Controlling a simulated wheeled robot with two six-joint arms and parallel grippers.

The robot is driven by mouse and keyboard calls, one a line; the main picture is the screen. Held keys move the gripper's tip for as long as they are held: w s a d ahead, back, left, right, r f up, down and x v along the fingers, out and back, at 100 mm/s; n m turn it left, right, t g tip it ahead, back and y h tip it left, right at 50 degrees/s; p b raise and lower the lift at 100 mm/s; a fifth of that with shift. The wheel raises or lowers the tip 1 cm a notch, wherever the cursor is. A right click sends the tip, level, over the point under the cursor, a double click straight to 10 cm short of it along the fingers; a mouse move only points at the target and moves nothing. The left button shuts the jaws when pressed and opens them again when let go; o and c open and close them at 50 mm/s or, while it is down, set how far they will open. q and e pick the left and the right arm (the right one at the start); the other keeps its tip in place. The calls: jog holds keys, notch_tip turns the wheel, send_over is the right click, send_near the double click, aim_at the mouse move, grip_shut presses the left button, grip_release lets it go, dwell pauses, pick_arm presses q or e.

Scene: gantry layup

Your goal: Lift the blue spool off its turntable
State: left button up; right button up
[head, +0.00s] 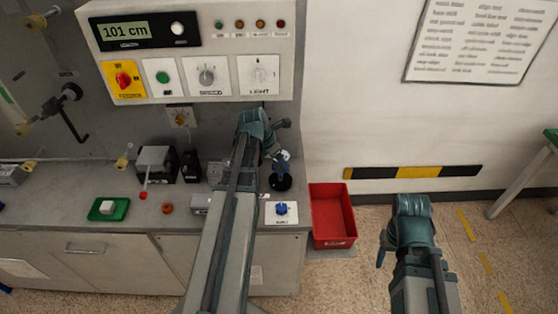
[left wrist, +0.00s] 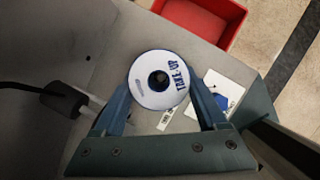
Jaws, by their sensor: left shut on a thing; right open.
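The blue spool (left wrist: 160,80) shows in the left wrist view from above, with a white "TAKE-UP" face, a dark centre hole and a thin blue rim. My left gripper (left wrist: 163,97) is shut on it, one finger on each side. In the head view the spool (head: 279,171) is small and partly covered by my left gripper (head: 282,160). A black round base, the turntable (head: 281,184), shows right under it; I cannot tell whether they touch. My right gripper (head: 381,258) is open and empty, low at the right over the floor.
A white card with a blue knob (head: 281,209) lies in front of the turntable at the bench's right end. A red bin (head: 333,216) stands beside the bench. A green tray (head: 109,208) and small devices lie left. The control panel (head: 190,50) hangs above.

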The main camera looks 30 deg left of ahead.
aim_at(283, 155)
pick_arm(q)
jog(key=shift+r+p, duration=1.05)
jog(key=shift+r, duration=0.1)
jog(key=shift+r+p, duration=1.7)
jog(key=shift+p, duration=0.05)
jog(key=shift+f, duration=0.15)
